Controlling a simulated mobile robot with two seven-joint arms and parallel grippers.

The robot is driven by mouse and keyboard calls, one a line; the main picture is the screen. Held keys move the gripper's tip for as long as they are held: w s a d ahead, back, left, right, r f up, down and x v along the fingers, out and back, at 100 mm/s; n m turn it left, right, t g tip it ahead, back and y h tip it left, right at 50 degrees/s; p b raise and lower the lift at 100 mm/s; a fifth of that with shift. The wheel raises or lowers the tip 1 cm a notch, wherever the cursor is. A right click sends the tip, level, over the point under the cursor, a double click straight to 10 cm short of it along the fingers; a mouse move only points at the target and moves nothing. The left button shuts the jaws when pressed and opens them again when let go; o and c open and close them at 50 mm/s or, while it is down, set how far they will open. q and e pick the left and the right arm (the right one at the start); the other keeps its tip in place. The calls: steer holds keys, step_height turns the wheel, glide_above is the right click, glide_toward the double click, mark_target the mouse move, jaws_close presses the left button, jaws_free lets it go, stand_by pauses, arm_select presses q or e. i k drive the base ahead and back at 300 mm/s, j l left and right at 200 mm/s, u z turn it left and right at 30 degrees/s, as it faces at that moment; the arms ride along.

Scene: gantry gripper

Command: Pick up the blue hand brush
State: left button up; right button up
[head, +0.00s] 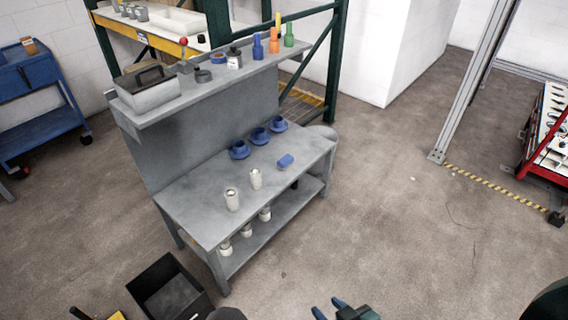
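A small blue block-like object (286,160) lies on the grey workbench (215,200), near its right end. It may be the blue hand brush, but it is too small to make out bristles or a handle. My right gripper (328,308) shows at the bottom edge, with two blue fingertips spread apart and nothing seen between them. It is in front of the bench, well away from the blue object. My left gripper is not in view.
Several blue round parts (260,136) and two white cylinders (256,179) stand on the bench. Its upper shelf (205,92) holds a grey box and coloured bottles. A black bin (169,289) is on the floor at lower left. The floor right of the bench is mostly clear.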

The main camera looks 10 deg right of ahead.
mark_target(286, 161)
steer(key=i+l+u, duration=0.3)
steer(key=l, duration=0.35)
steer(key=i+l+u, duration=0.3)
steer(key=l, duration=0.4)
steer(key=i+l+u, duration=0.15)
steer(key=l, duration=0.2)
steer(key=l+u, duration=0.15)
steer(key=l, duration=0.25)
steer(key=i+l, duration=0.15)
steer(key=i, duration=0.35)
steer(key=i+l+u, duration=0.1)
steer(key=i, duration=0.4)
